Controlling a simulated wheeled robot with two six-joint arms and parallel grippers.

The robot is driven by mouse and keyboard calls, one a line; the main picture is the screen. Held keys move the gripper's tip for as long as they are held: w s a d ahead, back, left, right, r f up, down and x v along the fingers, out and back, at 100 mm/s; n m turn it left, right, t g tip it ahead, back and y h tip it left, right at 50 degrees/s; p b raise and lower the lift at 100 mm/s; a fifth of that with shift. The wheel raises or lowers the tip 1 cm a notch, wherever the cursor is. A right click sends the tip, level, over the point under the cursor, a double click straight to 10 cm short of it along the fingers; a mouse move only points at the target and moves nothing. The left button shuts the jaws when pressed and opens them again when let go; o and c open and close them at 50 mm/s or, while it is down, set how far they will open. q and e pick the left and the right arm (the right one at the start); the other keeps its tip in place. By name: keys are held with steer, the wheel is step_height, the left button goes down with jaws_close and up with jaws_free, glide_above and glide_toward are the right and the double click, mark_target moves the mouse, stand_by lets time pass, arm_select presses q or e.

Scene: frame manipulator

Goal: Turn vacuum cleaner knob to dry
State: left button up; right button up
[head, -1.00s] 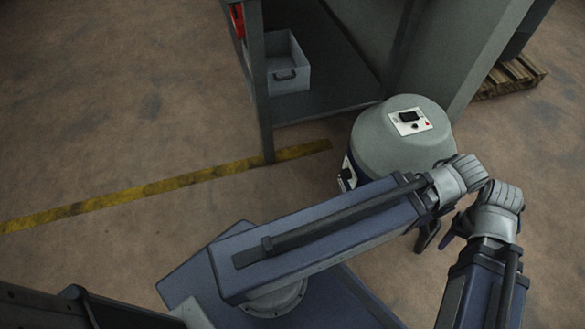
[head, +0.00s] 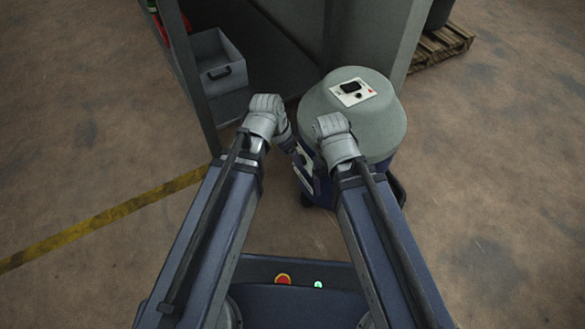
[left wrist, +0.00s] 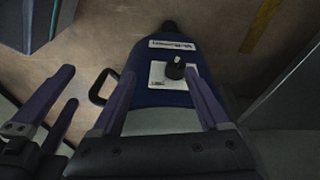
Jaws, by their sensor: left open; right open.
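The vacuum cleaner (head: 385,117) stands in front of me, with a grey rounded top and a dark blue lower body. In the left wrist view, a black knob (left wrist: 175,69) sits on a white panel (left wrist: 157,75) on the blue body. I cannot read its setting. My left gripper (left wrist: 158,73) is open; its fingers flank the knob in that view, with no visible contact. In the head view its wrist is at the vacuum's front left. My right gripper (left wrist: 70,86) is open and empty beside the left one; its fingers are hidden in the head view.
A second white panel (head: 341,97) with a black switch is on the vacuum's top. A dark shelf frame (head: 190,85) holding a grey bin (head: 221,86) stands close on the left. A wooden pallet (head: 440,45) lies at the back right. Floor is clear on the right.

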arm_select(q)
steer(key=shift+m+t+h, duration=0.5)
steer(key=shift+m, duration=0.4)
steer(key=w+f+b, duration=0.1)
steer(key=f+b, duration=0.2)
steer(key=w+d+f+b, duration=0.1)
steer(key=w+f+b, duration=0.1)
steer(key=f, duration=0.1)
steer(key=w+f+b, duration=0.2)
steer(key=f+b, duration=0.1)
steer(key=shift+w+d+b, duration=0.1)
steer(key=shift+d+b, duration=0.2)
steer(key=shift+d, duration=0.1)
arm_select(e)
step_height(320, 180, down, 10)
steer(key=shift+r, duration=0.1)
arm_select(q)
jaws_close()
